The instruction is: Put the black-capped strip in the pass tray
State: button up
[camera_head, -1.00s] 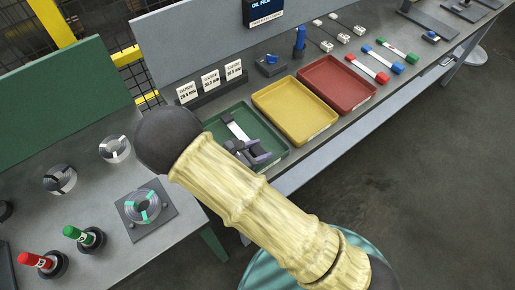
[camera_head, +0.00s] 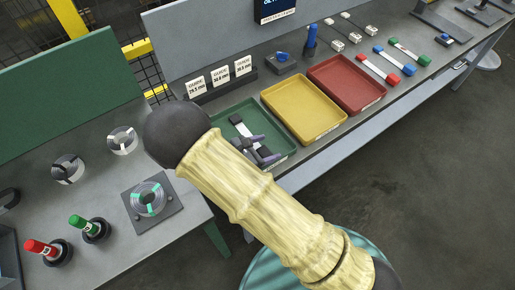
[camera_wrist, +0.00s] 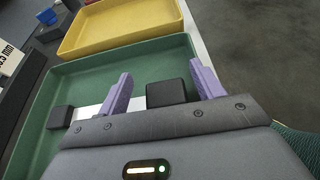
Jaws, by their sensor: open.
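The black-capped strip (camera_wrist: 90,112) lies in the green tray, a pale strip with a black block at each end. In the head view the strip (camera_head: 242,126) shows partly, its near end hidden by my gripper. The green tray (camera_head: 280,146) stands at the left of the tray row; its rim also shows in the wrist view (camera_wrist: 130,50). My gripper (camera_wrist: 160,85) is open, with purple fingers over the tray. One black end block shows between the fingers, not gripped. In the head view my gripper (camera_head: 262,155) is over the tray's near part.
A yellow tray (camera_head: 318,132) and a red tray (camera_head: 376,101) stand empty to the right. Strips with red, blue and green caps (camera_head: 394,61) lie beyond. Labelled cards (camera_head: 219,79) stand behind the green tray. Steel coils (camera_head: 122,139) are on the left table.

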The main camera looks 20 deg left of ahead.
jog(key=shift+s, duration=0.15)
jog(key=shift+s+a, duration=0.2)
jog(key=shift+a, duration=0.1)
jog(key=b+v, duration=0.3)
jog(key=v, duration=1.3)
jog(key=shift+s+a+r, duration=0.15)
jog(key=shift+s+r, duration=0.05)
jog(key=w+d+r+m+g+y, duration=0.1)
jog(key=w+d+m+g, duration=0.2)
jog(key=d+m+g, duration=0.45)
jog(key=w+d+m+g+y, duration=0.15)
jog(key=w+d+m, duration=0.25)
jog(key=d, duration=0.7)
jog(key=d+r+m+y, duration=0.2)
jog(key=d+m+y, duration=0.1)
jog(key=d+m, duration=0.5)
jog(key=s+d+r+m+t+y, duration=0.1)
jog(key=d+r+m+y, duration=0.2)
jog(key=d+m, duration=0.5)
jog(key=shift+s+d+r, duration=0.3)
jog(key=shift+s+d, duration=0.05)
jog(key=shift+d, duration=0.6)
